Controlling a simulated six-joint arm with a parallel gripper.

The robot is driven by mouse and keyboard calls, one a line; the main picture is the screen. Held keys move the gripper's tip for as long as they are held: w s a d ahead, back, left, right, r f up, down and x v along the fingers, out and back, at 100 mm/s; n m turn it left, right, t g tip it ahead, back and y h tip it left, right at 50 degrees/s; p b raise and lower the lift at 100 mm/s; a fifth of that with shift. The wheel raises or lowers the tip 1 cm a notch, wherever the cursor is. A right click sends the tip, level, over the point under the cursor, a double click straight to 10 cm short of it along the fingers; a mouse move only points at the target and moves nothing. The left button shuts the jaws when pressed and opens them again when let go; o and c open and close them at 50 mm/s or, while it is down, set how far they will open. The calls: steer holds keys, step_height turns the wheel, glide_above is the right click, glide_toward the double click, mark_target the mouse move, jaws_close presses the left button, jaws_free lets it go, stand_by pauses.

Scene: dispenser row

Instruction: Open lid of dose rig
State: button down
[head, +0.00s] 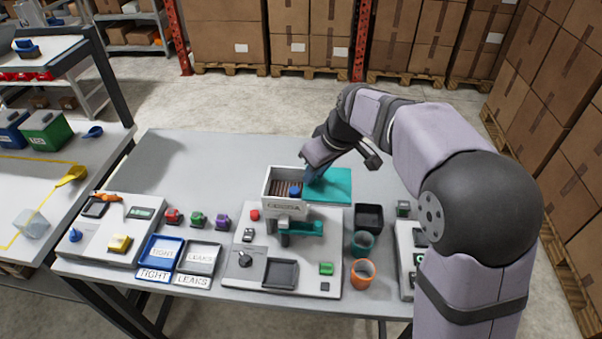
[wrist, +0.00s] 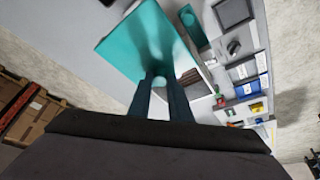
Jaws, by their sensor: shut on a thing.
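The dose rig (head: 282,250) stands on the table's middle, with a white open-topped box at its back. A brown ribbed interior and a blue piece show inside this box (head: 285,207). The teal lid (head: 335,186) extends to the right of the box, off its opening, looking roughly flat. My gripper (head: 312,174) is at the lid's left part, beside the box. In the wrist view my two fingers (wrist: 162,88) are close together against the teal lid (wrist: 130,45), shut on it.
A black bin (head: 369,217), a teal cup (head: 362,243) and an orange cup (head: 363,273) stand right of the rig. Blue and grey trays (head: 162,251), small coloured pieces (head: 197,219) and another panel (head: 108,228) lie left. The table's back left is clear.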

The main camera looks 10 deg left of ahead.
mark_target(322, 190)
steer(key=c, duration=1.6)
jaws_free()
steer(key=shift+r, duration=0.1)
steer(key=shift+b+v, duration=1)
steer(key=shift+v, duration=2.55)
